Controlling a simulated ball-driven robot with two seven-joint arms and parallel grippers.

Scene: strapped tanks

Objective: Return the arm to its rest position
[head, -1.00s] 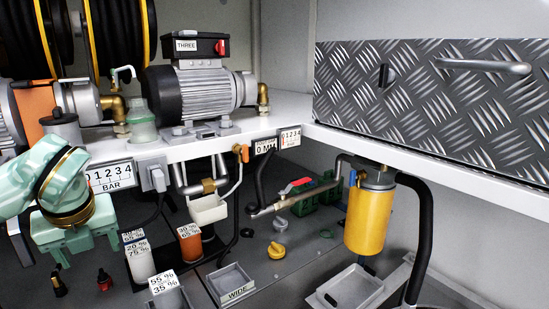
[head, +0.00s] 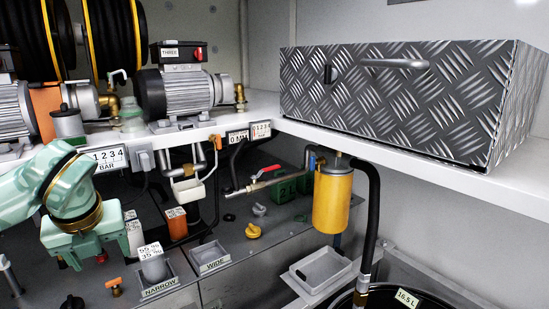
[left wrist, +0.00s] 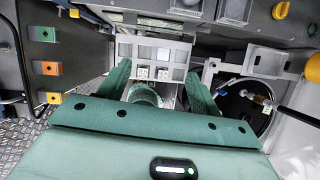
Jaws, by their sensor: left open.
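My left arm, pale green, comes in from the left edge of the head view. Its gripper (head: 84,254) points down in front of the white shelf's edge, above the lower grey deck. In the left wrist view, the two green fingers of the gripper (left wrist: 160,88) stand apart, with nothing held between them. Grey trays and a white bracket (left wrist: 153,55) show beyond and between the fingers. The fingertips are partly hidden in the head view. My right gripper is in neither view.
The white shelf (head: 390,158) carries a motor pump (head: 185,92) and a diamond-plate box (head: 400,100). Below are a yellow filter (head: 332,200), trays marked NARROW (head: 160,288) and WIDE (head: 213,264), and a black 16.5 L bucket (head: 400,297). Small bottles stand close by the gripper.

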